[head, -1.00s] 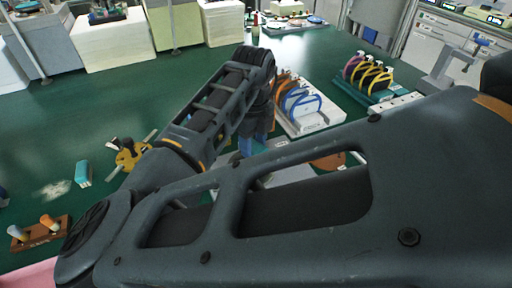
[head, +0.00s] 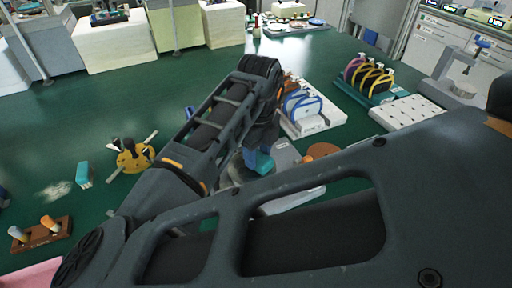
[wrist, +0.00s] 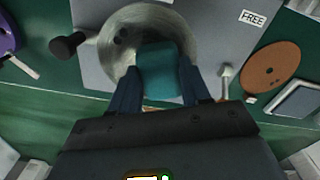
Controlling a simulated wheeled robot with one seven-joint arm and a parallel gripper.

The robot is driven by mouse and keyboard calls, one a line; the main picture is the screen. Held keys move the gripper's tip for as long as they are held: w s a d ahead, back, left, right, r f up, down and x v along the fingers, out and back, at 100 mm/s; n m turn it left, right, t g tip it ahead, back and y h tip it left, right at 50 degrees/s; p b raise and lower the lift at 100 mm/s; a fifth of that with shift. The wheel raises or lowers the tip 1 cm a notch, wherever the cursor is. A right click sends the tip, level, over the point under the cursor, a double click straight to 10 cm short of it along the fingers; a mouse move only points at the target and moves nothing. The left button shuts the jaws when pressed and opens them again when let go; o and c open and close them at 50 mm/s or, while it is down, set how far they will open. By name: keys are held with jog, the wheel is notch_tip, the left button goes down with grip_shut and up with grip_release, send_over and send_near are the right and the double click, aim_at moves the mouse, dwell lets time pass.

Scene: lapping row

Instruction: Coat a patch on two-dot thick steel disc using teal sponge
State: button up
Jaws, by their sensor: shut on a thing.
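My gripper (wrist: 161,88) is shut on a teal sponge (wrist: 158,70), with one dark blue finger on each side. The sponge lies across the lower part of a round brushed-steel disc (wrist: 118,42) in the wrist view. I cannot tell whether it touches the disc's face. The disc sits on a grey plate (wrist: 213,45); no dots or coated patch can be made out on it. In the head view my gripper (head: 258,152) and the sponge (head: 261,164) show below my forearm, which hides much of the disc.
A second teal block (head: 83,174) lies at the left beside a pale powdery spot. A yellow round fixture (head: 131,160) and a wooden holder (head: 40,235) are nearby. A brown disc (wrist: 271,64) lies right of the plate. A white rack (head: 318,124) stands behind.

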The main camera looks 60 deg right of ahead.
jog(key=shift+s, duration=0.1)
jog(key=shift+r+p, duration=2.25)
jog(key=shift+r, duration=0.75)
jog(key=shift+r+p, duration=1.15)
jog(key=shift+r, duration=0.35)
